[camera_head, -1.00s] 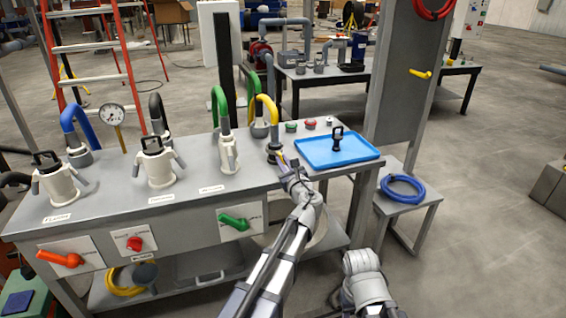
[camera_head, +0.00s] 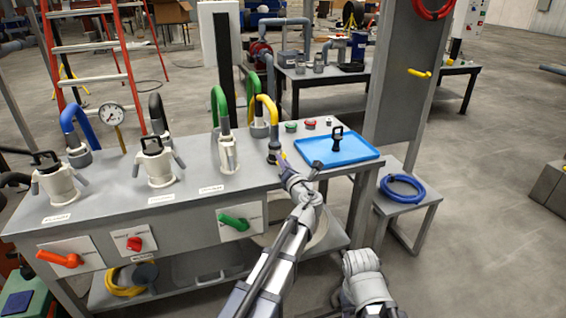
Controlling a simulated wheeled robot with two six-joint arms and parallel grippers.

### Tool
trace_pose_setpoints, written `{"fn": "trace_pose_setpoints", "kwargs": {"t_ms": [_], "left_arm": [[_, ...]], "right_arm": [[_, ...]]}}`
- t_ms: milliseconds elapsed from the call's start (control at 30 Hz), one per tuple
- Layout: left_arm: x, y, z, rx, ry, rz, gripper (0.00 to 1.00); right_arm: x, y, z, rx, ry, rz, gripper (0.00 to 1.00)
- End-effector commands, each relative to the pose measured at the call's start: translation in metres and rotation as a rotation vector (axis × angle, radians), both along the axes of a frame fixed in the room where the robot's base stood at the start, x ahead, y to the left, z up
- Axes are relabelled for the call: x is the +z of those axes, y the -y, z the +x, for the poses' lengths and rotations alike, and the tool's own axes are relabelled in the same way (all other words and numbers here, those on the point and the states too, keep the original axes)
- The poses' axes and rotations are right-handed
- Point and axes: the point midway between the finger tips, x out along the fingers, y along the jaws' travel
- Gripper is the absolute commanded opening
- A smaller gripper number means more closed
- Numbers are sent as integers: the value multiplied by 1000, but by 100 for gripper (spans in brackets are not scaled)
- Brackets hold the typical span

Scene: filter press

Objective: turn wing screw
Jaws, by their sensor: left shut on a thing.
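My left gripper (camera_head: 284,164) reaches up from the bottom middle to the foot of the yellow hose (camera_head: 268,108), at the front of the grey bench. It is shut on a small part there, which I take to be the wing screw; the fingers and wrist hide most of it. The dark fitting (camera_head: 275,152) under the yellow hose is just behind the fingertips. White canisters with side wings (camera_head: 228,155) stand to the left on the bench. My right gripper is not in view; only a rounded link of my right arm shows at the bottom.
A blue tray (camera_head: 312,150) with a black-handled part (camera_head: 338,140) lies right of my left gripper. A green lever (camera_head: 233,222), a red knob and an orange lever sit on the bench front (camera_head: 190,222). A stool (camera_head: 416,202) with a coiled blue hose (camera_head: 403,187) stands at right.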

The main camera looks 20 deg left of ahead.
Motion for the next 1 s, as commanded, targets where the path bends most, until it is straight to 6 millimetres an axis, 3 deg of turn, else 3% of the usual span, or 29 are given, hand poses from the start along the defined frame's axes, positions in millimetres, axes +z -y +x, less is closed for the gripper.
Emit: {"fn": "trace_pose_setpoints", "kwargs": {"t_ms": [500, 1000], "left_arm": [[-1, 0, -1, 1, -244, 357, 0], [-1, 0, -1, 1, -343, 504, 0]], "right_arm": [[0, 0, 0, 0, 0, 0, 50], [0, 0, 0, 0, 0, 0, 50]]}}
